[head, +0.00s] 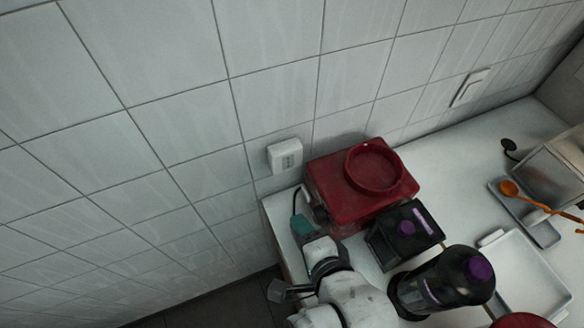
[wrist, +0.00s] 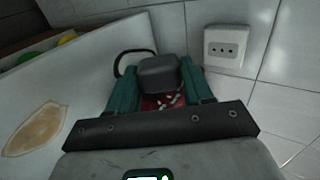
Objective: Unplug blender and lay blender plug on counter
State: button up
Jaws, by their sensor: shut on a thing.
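My gripper (head: 304,224), with teal fingers, is shut on a dark grey plug (wrist: 158,76). The plug is clear of the wall outlet (wrist: 228,46), whose sockets show empty. A black cord (wrist: 124,62) loops to the left of the plug. In the head view the outlet (head: 285,156) is on the tiled wall, above and left of my gripper. A red appliance base with a round ring on top, apparently the blender base (head: 338,182), stands just right of my gripper. The white counter (head: 440,158) lies beneath; whether the plug touches it cannot be told.
A black box with a purple knob (head: 408,238) and a dark jar with a purple lid (head: 445,285) stand right of my gripper. A white tray (head: 488,239) and an orange spoon (head: 513,190) lie farther right. Bare counter shows behind the black box. The counter's left edge is close.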

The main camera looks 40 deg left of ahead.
jog(key=shift+f+b, duration=2.9)
jog(key=shift+f, duration=2.8)
jog(key=o, duration=1.2)
jog(key=shift+r, duration=0.1)
jog(key=shift+o, duration=1.3)
jog(key=shift+s, duration=0.1)
jog(key=shift+d+f, duration=0.1)
jog(key=shift+f, duration=0.2)
jog(key=c, duration=0.3)
